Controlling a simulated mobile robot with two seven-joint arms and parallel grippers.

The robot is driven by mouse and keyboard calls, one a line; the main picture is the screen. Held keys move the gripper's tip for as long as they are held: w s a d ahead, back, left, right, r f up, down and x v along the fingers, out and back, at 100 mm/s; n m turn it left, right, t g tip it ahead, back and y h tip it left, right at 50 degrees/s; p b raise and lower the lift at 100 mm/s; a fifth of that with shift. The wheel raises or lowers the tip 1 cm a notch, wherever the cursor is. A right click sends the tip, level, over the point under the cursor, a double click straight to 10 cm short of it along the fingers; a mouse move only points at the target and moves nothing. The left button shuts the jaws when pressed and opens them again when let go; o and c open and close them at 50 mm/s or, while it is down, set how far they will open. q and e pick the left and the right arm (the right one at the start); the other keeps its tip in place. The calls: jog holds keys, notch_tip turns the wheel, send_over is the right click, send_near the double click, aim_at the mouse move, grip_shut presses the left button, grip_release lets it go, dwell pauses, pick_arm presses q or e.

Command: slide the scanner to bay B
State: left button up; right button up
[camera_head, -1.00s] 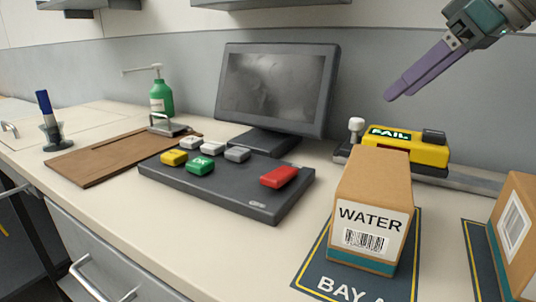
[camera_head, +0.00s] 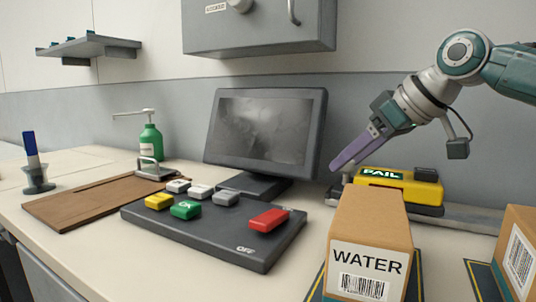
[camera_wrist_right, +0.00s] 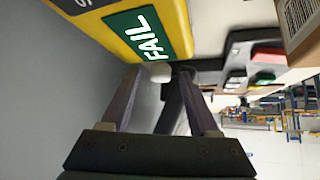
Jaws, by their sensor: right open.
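The yellow scanner (camera_head: 398,186) with a green FAIL display sits on a grey rail (camera_head: 470,215) along the back of the counter, behind the WATER box (camera_head: 368,230). My right gripper (camera_head: 338,166) is at the scanner's left end, by its knob. In the right wrist view, the open fingers (camera_wrist_right: 160,74) reach toward the scanner's white knob (camera_wrist_right: 159,72), which shows between their tips; contact cannot be told. The scanner's yellow body (camera_wrist_right: 120,38) fills the upper left there. In the head view the finger largely hides the knob. My left gripper is not in view.
The WATER box stands on a dark mat in front of the scanner; another box (camera_head: 518,250) is at the right edge. A button panel (camera_head: 215,232), monitor (camera_head: 265,130), green bottle (camera_head: 150,142) and brown board (camera_head: 85,200) are to the left. A cabinet (camera_head: 260,30) hangs above.

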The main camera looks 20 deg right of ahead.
grip_shut()
dwell(0.5)
dwell(0.9)
